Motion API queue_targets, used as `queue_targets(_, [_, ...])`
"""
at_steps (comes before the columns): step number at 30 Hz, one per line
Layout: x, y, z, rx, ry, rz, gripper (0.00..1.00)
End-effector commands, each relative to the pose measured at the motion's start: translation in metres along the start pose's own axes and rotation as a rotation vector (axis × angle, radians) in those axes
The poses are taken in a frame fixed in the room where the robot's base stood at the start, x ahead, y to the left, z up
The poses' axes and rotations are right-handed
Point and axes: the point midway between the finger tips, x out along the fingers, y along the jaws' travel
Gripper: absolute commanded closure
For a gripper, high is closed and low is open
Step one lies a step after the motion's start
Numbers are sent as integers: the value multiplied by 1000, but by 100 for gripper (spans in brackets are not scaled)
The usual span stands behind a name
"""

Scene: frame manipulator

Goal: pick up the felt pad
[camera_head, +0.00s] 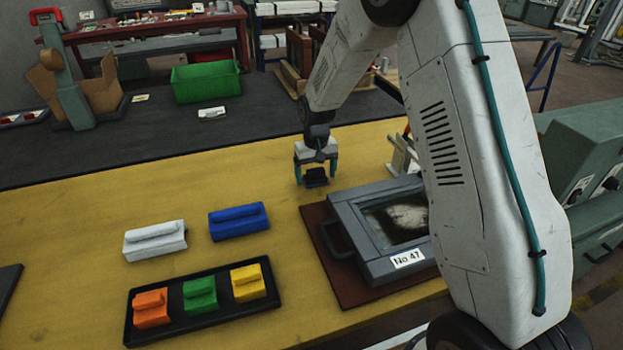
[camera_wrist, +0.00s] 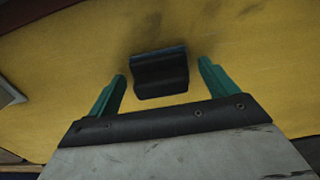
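A small dark block with a raised grip, which looks like the felt pad (camera_head: 316,179), is on the yellow tabletop just left of the grey frame. It also shows in the wrist view (camera_wrist: 160,74), black with a thin teal far edge. My gripper (camera_head: 315,172) is over it with its teal fingers apart, one on each side. In the wrist view my gripper (camera_wrist: 162,70) is open, with yellow table visible between each finger and the pad. I cannot tell how high the fingertips are above the table.
The grey frame (camera_head: 352,217) labelled "No 47" lies on a brown mat (camera_head: 318,243), close on the right. White (camera_head: 155,240) and blue (camera_head: 238,221) blocks lie front left, behind a black tray (camera_head: 140,336) with orange, green and yellow blocks. The yellow table (camera_head: 150,195) is clear on the left.

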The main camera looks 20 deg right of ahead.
Motion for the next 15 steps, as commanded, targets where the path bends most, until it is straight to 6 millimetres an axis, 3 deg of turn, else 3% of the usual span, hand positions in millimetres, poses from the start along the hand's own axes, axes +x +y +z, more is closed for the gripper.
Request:
queue_targets(1, [0, 0, 0, 0, 0, 0, 30])
queue_targets(4, [0, -1, 0, -1, 0, 0, 58])
queue_targets(15, [-7, -2, 0, -2, 1, 0, 60])
